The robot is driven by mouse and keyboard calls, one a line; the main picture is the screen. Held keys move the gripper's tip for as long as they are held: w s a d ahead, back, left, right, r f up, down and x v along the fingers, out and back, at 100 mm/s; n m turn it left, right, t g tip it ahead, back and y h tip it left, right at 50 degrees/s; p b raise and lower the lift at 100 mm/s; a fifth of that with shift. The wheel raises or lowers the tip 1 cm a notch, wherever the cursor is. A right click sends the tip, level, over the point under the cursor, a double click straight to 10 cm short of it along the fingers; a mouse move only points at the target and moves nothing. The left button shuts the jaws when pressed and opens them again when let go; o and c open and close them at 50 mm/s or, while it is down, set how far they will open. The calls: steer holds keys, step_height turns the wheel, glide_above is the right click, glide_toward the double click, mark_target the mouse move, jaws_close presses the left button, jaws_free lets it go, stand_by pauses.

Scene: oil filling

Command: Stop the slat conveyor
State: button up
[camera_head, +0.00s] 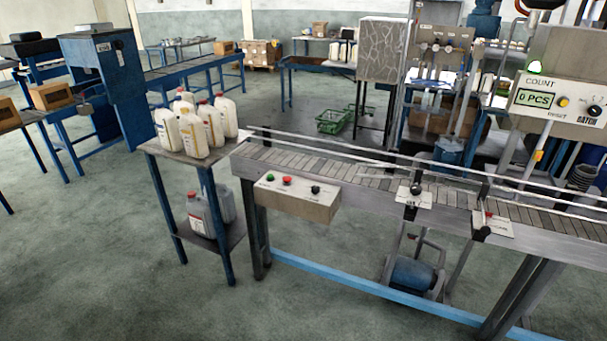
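The slat conveyor (345,178) runs from the middle of the view to the right edge, with grey slats and metal rails. No bottles show on its visible slats. A beige control box (298,198) is fixed to its near side at the left end. The box carries a green button (270,177), a red button (287,181) and a black knob (315,190). Two smaller plates with controls, a left plate (412,197) and a right plate (492,224), sit further right on the near side. My gripper is not in view. One picture cannot tell whether the slats move.
A blue stand (222,235) with several white bottles (196,130) on top stands against the conveyor's left end. A counter panel (558,100) reading "0 PCS" stands at right. A blue motor (412,275) sits underneath. The floor (90,250) at front left is clear.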

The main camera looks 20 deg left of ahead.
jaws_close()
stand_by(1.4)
